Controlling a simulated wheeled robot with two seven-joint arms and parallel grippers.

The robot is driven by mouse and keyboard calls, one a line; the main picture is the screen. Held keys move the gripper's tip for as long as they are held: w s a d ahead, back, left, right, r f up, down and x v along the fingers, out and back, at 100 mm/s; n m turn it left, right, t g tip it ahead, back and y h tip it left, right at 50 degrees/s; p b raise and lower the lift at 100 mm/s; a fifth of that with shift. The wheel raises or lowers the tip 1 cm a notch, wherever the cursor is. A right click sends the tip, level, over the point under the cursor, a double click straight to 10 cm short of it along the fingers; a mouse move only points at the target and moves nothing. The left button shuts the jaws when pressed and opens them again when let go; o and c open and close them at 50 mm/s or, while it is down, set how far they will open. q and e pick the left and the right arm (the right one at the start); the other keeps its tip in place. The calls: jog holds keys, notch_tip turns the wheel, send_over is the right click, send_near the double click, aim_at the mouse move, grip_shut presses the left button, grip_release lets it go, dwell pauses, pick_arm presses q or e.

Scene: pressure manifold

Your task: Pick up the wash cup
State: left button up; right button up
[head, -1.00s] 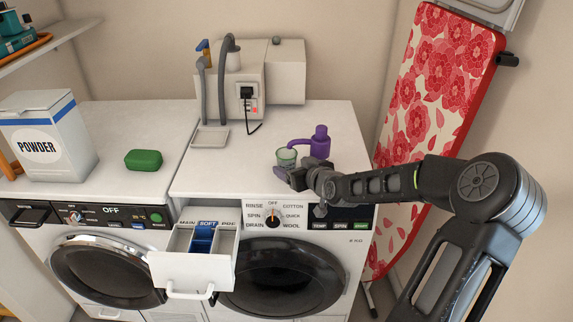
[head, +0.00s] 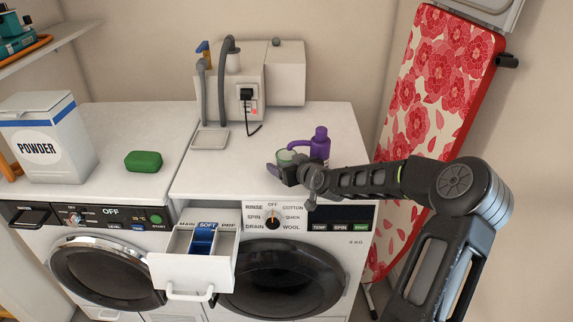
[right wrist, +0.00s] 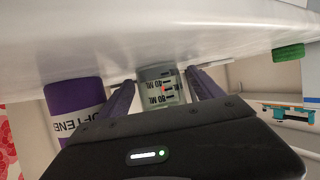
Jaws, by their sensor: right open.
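The wash cup (head: 285,156) is a small pale green see-through cup standing on the right washer's top. In the right wrist view the cup (right wrist: 160,88) shows black ML marks and sits between two purple fingers. My right gripper (head: 284,168) is open, low over the washer top, with a finger on either side of the cup and gaps showing beside it. The gripper hides the cup's lower part in the head view. My left gripper is not in view.
A purple softener bottle (head: 320,144) stands close to the right of the cup; it is also near the gripper in the right wrist view (right wrist: 73,108). The open drawer (head: 192,270) juts out in front. A green block (head: 143,161) and powder box (head: 48,140) stand left.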

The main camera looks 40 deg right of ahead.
jog(key=shift+c, duration=0.5)
jog(key=c, duration=1.4)
